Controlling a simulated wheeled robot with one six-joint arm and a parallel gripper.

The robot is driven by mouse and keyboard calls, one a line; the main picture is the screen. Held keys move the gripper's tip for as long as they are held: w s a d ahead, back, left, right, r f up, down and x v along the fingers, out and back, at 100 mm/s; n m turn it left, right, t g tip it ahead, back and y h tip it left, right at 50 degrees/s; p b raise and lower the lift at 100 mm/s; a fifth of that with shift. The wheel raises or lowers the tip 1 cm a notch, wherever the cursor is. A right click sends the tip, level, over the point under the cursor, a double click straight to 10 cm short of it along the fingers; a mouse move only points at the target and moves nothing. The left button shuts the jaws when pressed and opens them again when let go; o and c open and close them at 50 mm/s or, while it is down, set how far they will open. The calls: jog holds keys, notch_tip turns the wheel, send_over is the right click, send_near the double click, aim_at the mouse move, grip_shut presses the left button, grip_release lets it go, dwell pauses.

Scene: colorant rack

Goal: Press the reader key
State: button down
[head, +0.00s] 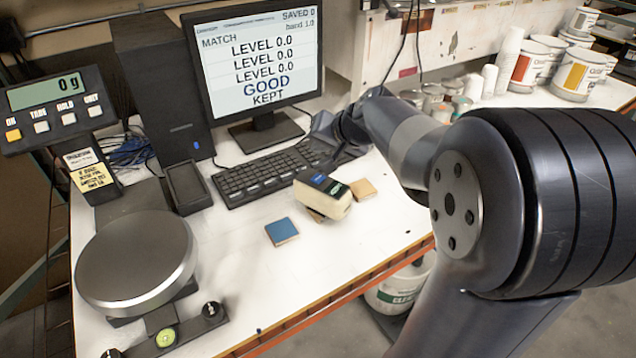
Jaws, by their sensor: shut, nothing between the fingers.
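The monitor (255,62) shows three LEVEL 0.0 lines, GOOD, KEPT and SAVED 0.
A blue square chip (281,232) and a tan block (362,189) lie beside the reader. The keyboard (262,176) is behind it. A round scale (137,262) reading 0 g stands at left. Paint cans (531,64) stand back right.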

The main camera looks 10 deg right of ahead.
aim_at(321, 181)
notch_tip(321, 181, down, 6)
jog(key=b, duration=0.4)
jog(key=shift+r, duration=0.1)
jog(key=shift+b, duration=0.3)
dwell(1.5)
jog(key=shift+f+b, duration=0.35)
jog(key=shift+f, duration=0.05)
jog(key=shift+f+b, duration=0.4)
jog(key=shift+b, duration=0.05)
dwell(0.5)
jog(key=shift+r, duration=0.15)
jog(key=shift+r+p, duration=0.55)
jog(key=shift+r, duration=0.15)
notch_tip(321, 181, up, 5)
jog(key=p, duration=0.3)
jog(key=shift+p, duration=0.4)
